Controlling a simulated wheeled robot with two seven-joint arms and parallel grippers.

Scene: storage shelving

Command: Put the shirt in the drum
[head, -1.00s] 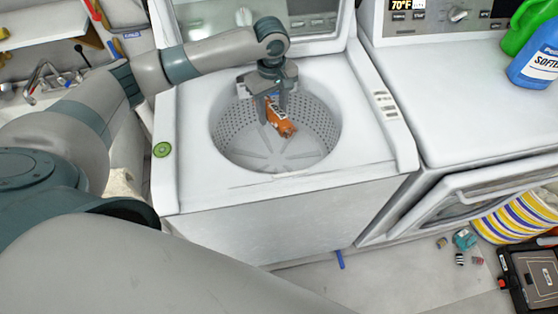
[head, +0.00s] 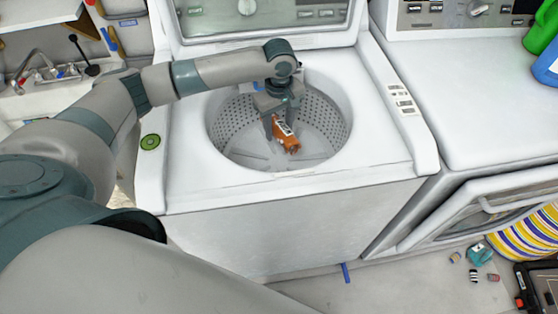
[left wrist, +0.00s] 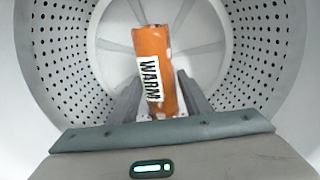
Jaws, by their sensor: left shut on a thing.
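An orange, roughly cylindrical bundle (head: 287,143) with a white label is the only shirt-like thing I see. The label reads WARM in the left wrist view, where the bundle (left wrist: 165,80) stands out beyond my fingers. My left gripper (head: 283,130) is shut on it, inside the open washer's drum (head: 235,125). The bundle hangs tilted in the head view, over the drum floor. I cannot tell whether it touches the floor. The perforated drum wall (left wrist: 262,50) surrounds it in the left wrist view. My right gripper is not in view.
The washer's white top (head: 185,180) rims the drum, with its raised lid (head: 330,37) behind. A second white machine (head: 490,100) stands at the right, with bottles on top. A sink (head: 45,75) is at the left. Small items and a striped basket (head: 528,235) are on the floor.

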